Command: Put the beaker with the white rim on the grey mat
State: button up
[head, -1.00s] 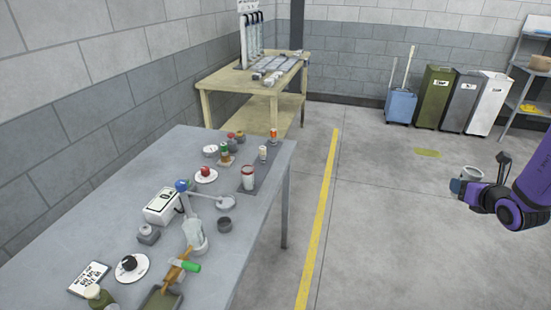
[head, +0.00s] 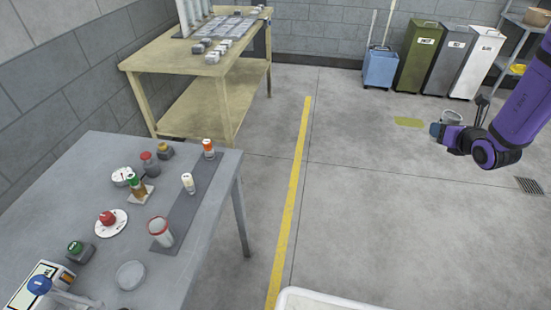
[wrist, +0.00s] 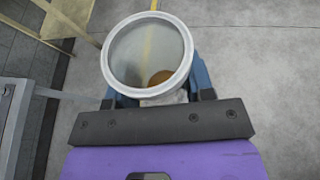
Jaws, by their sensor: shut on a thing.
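My gripper (wrist: 155,95) is shut on the beaker with the white rim (wrist: 114,37). In the wrist view I look down into its round mouth, and something brown shows at the bottom. In the head view the held beaker (head: 452,117) is partly hidden behind my gripper (head: 440,130), out over the floor, well right of the grey table. The grey mat (head: 203,181) lies along the right side of the grey table (head: 60,195). A red-rimmed beaker (head: 160,231), a small white container (head: 188,183) and an orange-capped container (head: 208,149) stand on it.
Left of the mat are a plate with a red item (head: 108,218), a green button box (head: 78,250) and several small jars. A wooden bench (head: 190,75) stands behind. Bins (head: 420,55) line the back wall. The floor between table and arm is clear.

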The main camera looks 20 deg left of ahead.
aim_at(180, 215)
jog(key=i+l, duration=0.15)
jog(key=i, duration=2.8)
jog(key=i+u, duration=0.1)
jog(key=u, duration=0.35)
jog(key=i+u, duration=0.1)
jog(key=u, duration=0.4)
jog(key=i+u, duration=0.1)
jog(key=u, duration=2)
